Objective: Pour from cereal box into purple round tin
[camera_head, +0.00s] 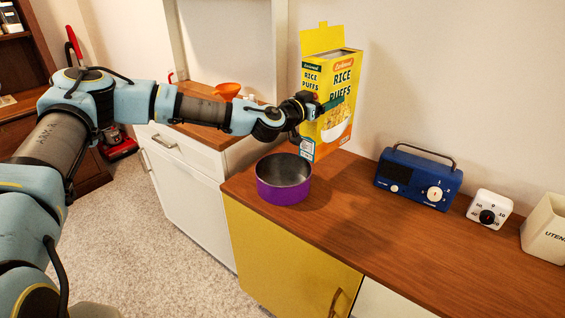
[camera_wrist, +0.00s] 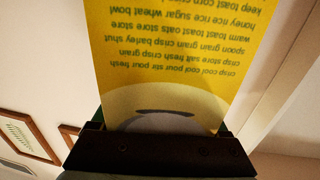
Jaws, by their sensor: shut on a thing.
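The cereal box (camera_head: 337,88) is yellow with "Rice Puffs" on its front, and its top flap stands open. It is upright, with its base beside and behind the tin; I cannot tell whether it touches the counter. My gripper (camera_head: 322,108) is shut on the box at mid height from its left side. In the wrist view the box's printed side (camera_wrist: 170,60) fills the middle above the dark gripper (camera_wrist: 160,145). The purple round tin (camera_head: 284,181) stands open on the wooden counter, in front of the box and left of it. Its visible inside looks grey and empty.
A blue radio (camera_head: 418,177), a white timer (camera_head: 489,209) and a cream utensil holder (camera_head: 546,230) stand on the counter (camera_head: 390,235) to the right. An orange bowl (camera_head: 227,89) sits on the white cabinet behind my arm. The counter between tin and radio is clear.

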